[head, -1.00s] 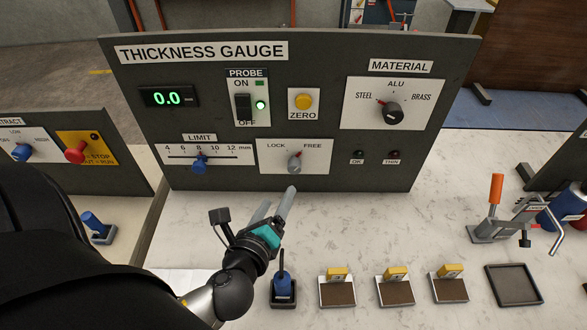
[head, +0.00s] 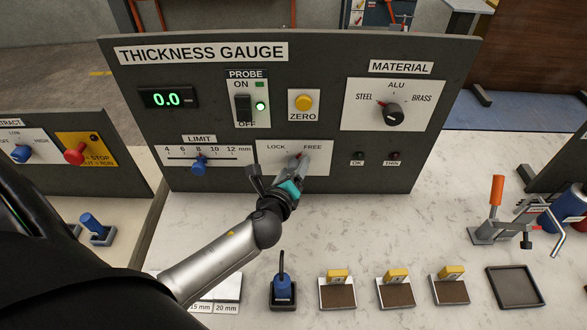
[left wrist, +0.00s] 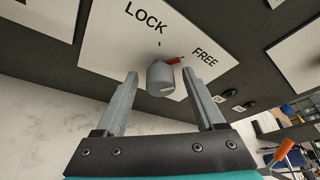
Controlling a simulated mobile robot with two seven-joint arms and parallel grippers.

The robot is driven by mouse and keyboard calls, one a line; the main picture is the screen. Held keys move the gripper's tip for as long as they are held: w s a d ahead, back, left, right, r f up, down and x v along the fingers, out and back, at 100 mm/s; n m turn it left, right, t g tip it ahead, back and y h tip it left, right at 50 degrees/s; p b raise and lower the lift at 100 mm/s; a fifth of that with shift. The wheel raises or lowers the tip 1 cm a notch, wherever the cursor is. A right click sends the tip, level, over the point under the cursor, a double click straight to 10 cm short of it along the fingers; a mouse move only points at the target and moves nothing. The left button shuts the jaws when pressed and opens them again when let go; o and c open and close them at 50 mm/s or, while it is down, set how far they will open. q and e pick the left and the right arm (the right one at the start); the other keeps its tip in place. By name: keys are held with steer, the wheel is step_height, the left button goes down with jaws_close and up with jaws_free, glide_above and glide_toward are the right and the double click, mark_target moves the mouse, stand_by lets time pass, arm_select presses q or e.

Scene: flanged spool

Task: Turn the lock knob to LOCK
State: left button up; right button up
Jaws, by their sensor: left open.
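The lock knob (left wrist: 160,78) is a grey knob with a red pointer on a white plate (left wrist: 105,38) marked LOCK and FREE. In the left wrist view its red pointer is turned toward FREE. My left gripper (left wrist: 168,85) is open, with one finger on each side of the knob and gaps visible between fingers and knob. In the head view my left gripper (head: 303,160) is in front of the plate (head: 270,150) and hides most of the knob. My right gripper does not show.
The thickness gauge panel (head: 220,115) also bears a blue limit slider (head: 199,163), a yellow zero button (head: 304,101), a black probe switch (head: 243,107) and a material knob (head: 391,114). Below stand a blue probe (head: 283,288), several yellow-topped blocks (head: 338,288) and an empty tray (head: 513,286).

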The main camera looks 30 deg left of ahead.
arm_select(q)
steer(key=shift+w, duration=0.1)
steer(key=shift+c, duration=0.3)
jaws_close()
